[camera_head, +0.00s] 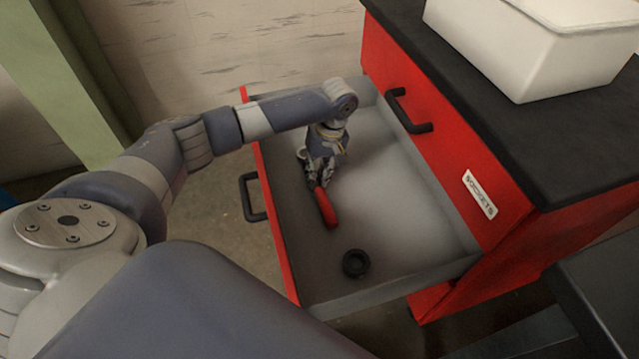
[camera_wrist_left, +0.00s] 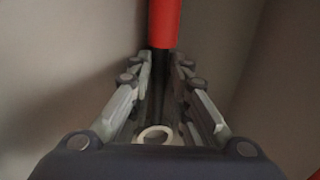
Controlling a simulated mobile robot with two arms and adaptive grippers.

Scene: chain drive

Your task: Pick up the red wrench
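The red wrench (camera_head: 327,208) is in the open drawer, its red handle pointing toward the drawer's near end. My left gripper (camera_head: 319,182) reaches down into the drawer over the wrench's metal part. In the left wrist view the red handle (camera_wrist_left: 164,22) extends beyond the fingertips of my left gripper (camera_wrist_left: 162,58). The fingers are close together on both sides of the grey shaft and appear shut on it. A pale ring shows between the finger bases. Whether the wrench touches the drawer floor is unclear. My right gripper is not in view.
The open drawer (camera_head: 385,292) has a red front on the left and grey walls. A black ring-shaped part (camera_head: 355,263) lies near its near end. The red cabinet (camera_head: 500,205), with a black top and a white bin (camera_head: 530,50), stands at the right.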

